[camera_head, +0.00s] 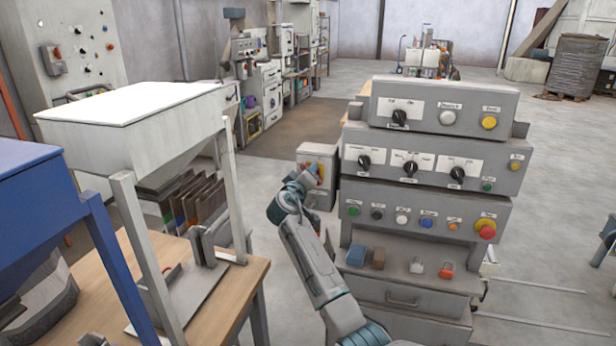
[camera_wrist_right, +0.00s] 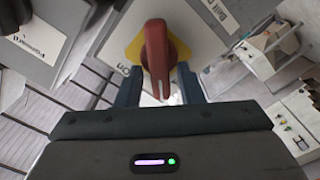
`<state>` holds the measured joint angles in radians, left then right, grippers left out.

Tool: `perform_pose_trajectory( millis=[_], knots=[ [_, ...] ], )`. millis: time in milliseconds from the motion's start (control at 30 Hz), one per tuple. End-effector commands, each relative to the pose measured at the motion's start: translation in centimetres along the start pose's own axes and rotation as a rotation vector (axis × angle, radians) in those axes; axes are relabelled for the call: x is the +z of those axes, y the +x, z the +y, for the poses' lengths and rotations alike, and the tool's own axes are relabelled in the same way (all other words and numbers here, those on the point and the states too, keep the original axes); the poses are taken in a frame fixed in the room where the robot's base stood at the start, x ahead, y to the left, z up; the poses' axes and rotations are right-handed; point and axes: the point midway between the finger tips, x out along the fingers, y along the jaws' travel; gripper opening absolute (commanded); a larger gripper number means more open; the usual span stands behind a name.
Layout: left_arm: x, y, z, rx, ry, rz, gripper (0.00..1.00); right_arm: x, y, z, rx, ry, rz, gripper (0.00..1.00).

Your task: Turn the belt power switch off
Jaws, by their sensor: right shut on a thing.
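The belt power switch is a red handle (camera_wrist_right: 155,52) on a yellow plate (camera_wrist_right: 134,46), seen close in the right wrist view. It lies along the picture's vertical, its lower end between my fingers. An "On" label shows near its lower left, and part of a "Belt" label (camera_wrist_right: 216,14) at upper right. In the head view, its small grey box (camera_head: 318,150) stands left of the big control panel. My right gripper (camera_wrist_right: 158,82) is shut on the handle; in the head view my right gripper (camera_head: 310,178) covers part of the switch. My left gripper is not in view.
The big grey control panel (camera_head: 428,232) with knobs and buttons stands close to the right of my arm. A wooden table (camera_head: 225,296) with a white hopper (camera_head: 135,105) is at left. Open floor lies behind the switch box.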

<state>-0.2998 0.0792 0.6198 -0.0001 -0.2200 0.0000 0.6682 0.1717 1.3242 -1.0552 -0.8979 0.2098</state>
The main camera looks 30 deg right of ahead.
Motion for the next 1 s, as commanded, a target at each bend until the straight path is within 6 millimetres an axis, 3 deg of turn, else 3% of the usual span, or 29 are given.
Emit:
perform_pose_trajectory(
  millis=[600, 1000],
  knots=[
    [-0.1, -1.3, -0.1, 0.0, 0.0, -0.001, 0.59, 0.3, 0.0, -0.8, -0.004, -0.555, -0.003, 0.11],
    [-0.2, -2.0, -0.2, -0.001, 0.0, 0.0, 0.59, 0.5, -0.1, -1.0, -0.004, -0.748, -0.002, 0.11]
  ],
)
